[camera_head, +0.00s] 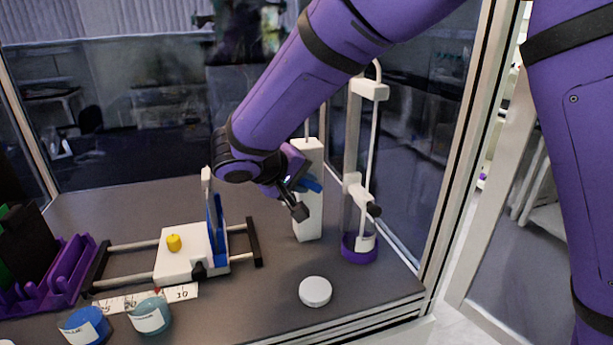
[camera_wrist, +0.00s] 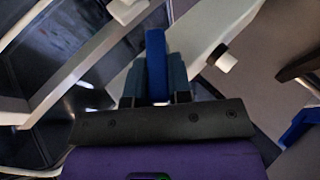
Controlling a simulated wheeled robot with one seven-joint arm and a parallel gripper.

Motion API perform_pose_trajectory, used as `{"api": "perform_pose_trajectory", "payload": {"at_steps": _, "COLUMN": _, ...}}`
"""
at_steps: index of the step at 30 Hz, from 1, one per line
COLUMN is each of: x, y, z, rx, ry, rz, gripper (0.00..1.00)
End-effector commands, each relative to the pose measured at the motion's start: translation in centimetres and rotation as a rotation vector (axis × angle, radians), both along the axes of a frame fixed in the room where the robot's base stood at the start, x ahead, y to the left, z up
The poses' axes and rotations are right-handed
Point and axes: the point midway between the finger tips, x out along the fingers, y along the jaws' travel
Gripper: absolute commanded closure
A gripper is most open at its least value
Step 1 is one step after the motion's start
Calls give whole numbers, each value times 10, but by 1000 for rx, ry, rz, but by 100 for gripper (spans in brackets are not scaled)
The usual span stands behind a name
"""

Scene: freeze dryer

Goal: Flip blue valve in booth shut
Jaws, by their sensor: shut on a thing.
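The blue valve handle (camera_head: 313,185) sticks out to the right from the upper part of a white upright block (camera_head: 308,222) in the booth. My gripper (camera_head: 292,190) is at the front of this block, beside the handle, and partly hides the block. In the wrist view, the blue valve handle (camera_wrist: 156,50) lies between the two fingers of my gripper (camera_wrist: 156,82). The fingers are shut on it. The handle's joint with the block is not clear in either view.
A clear column with a purple base (camera_head: 359,249) stands just right. A white sliding carriage with a yellow knob (camera_head: 174,243) is at left, beside a purple rack (camera_head: 62,275). A white round cap (camera_head: 315,291) and blue (camera_head: 84,326) and teal (camera_head: 150,315) jars lie in front.

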Motion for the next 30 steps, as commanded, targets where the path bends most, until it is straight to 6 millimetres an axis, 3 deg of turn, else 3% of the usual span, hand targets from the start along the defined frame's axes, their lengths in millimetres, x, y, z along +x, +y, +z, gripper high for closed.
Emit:
{"api": "perform_pose_trajectory", "payload": {"at_steps": 15, "x": -2, "y": 8, "z": -15, "rx": -444, "ry": -126, "rz": 2, "gripper": 100}}
{"api": "perform_pose_trajectory", "payload": {"at_steps": 30, "x": -2, "y": 7, "z": -22, "rx": -647, "ry": -185, "rz": -1, "gripper": 100}}
